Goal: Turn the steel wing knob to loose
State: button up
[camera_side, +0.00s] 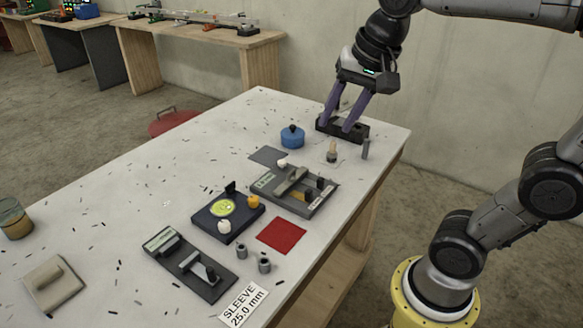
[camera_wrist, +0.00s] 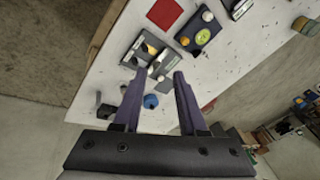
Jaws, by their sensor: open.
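I cannot single out the steel wing knob for certain. A small upright tan and dark piece (camera_side: 332,152) stands on a pale plate at the table's far right end, too small to tell its shape. A grey labelled fixture (camera_side: 310,205) with raised grey parts and a yellow piece sits mid-table; it also shows in the wrist view (camera_wrist: 138,50). My gripper (camera_side: 337,124) is open, its two purple fingers spread and pointing down at the far end, in front of or over a black block (camera_side: 361,133). In the wrist view nothing is held between the fingertips (camera_wrist: 157,74).
A blue pot (camera_side: 292,137) stands left of my gripper and a small grey cylinder (camera_side: 366,149) to its right. A dark box with a yellow-green disc (camera_side: 222,208), a dark slide fixture (camera_side: 190,265) and a red square (camera_side: 282,235) lie nearer. The table's left part is mostly free.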

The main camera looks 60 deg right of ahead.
jog(key=w+d+m+g, duration=0.1)
jog(key=w+d+m, duration=0.15)
jog(key=w, duration=0.35)
jog(key=m+g, duration=0.3)
jog(key=m, duration=0.1)
send_over(291, 171)
notch_tip(291, 171, down, 12)
notch_tip(291, 171, down, 12)
jog(key=shift+s+f, duration=0.1)
jog(key=shift+f, duration=0.15)
jog(key=shift+c, duration=0.3)
grip_shut()
